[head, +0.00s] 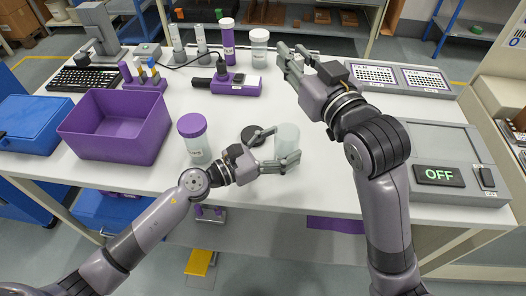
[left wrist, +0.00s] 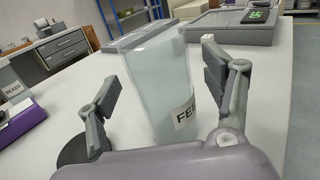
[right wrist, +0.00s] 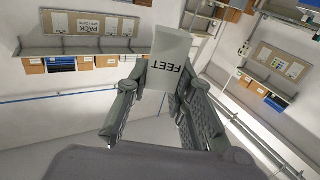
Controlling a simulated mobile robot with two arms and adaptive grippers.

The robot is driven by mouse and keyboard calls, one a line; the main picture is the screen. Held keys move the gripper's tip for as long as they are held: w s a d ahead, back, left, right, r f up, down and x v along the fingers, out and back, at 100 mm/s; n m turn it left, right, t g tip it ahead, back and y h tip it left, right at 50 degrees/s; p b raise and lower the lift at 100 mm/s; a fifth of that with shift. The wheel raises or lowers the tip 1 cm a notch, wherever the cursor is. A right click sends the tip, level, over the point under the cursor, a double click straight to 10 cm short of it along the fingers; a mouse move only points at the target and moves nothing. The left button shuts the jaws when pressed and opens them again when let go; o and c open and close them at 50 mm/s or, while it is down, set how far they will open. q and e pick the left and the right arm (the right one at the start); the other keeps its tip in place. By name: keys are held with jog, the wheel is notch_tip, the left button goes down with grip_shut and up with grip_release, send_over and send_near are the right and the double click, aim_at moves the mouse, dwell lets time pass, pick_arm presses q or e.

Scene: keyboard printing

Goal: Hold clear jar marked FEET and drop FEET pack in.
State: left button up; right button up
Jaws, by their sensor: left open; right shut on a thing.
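The clear jar (head: 287,138) stands open on the white table, with a label reading "FE…" in the left wrist view (left wrist: 165,85). My left gripper (head: 284,146) is open, with one finger on each side of the jar; in the left wrist view gaps show between fingers and jar. My right gripper (head: 293,52) is raised behind and above the jar. In the right wrist view it (right wrist: 160,85) is shut on the pale FEET pack (right wrist: 168,47), which sticks out past the fingertips. The pack cannot be made out in the head view.
A black lid (head: 252,136) lies just left of the jar. A purple-lidded jar (head: 195,140) and a purple bin (head: 115,128) stand further left. Purple holder (head: 237,87) and trays (head: 400,78) stand behind.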

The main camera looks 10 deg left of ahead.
pick_arm(q)
jog(key=shift+x, duration=1)
jog(key=shift+c, duration=0.4)
jog(key=c, duration=1.2)
